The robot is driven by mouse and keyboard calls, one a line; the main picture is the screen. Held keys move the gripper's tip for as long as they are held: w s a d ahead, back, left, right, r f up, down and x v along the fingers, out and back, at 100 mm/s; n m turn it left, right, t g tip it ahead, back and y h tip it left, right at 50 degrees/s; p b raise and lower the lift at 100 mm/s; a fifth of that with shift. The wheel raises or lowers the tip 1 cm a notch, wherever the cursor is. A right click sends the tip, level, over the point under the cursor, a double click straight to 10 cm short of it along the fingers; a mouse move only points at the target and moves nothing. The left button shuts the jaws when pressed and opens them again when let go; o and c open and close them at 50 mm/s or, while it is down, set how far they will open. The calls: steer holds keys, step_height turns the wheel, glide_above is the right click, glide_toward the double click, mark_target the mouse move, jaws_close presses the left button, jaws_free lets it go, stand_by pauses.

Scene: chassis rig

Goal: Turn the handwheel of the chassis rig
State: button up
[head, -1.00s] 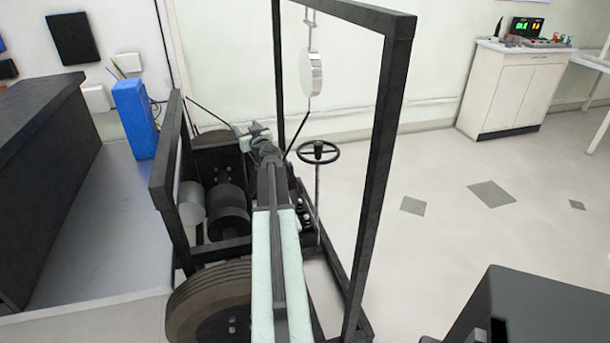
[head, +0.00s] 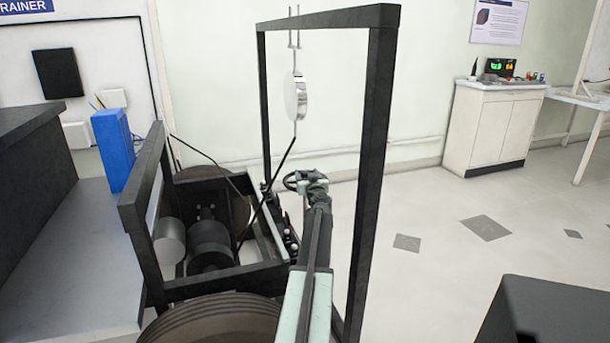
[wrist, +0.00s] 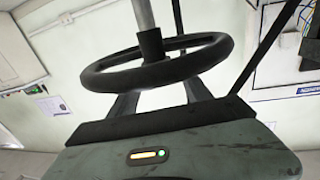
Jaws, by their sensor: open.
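The handwheel (head: 287,179) is a dark ring on a thin upright shaft at the right side of the chassis rig (head: 225,272). In the head view the end of my arm covers its right part. In the wrist view the black handwheel rim (wrist: 158,75) and hub are large and close, with the grey shaft running to the top edge. My gripper (wrist: 160,98) is open and empty, its two dark fingers spread on either side below the hub and overlapping the rim in the picture. I cannot tell whether they touch it. The fingertips are hidden in the head view.
A black upright frame (head: 372,165) stands just right of my arm. A round silver disc (head: 295,97) hangs above the handwheel. A large tyre (head: 205,325) lies nearest, and a blue box (head: 113,148) stands at left.

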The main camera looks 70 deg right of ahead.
steer(key=shift+x, duration=1.05)
jaws_close()
steer(key=shift+s, duration=0.1)
stand_by(0.4)
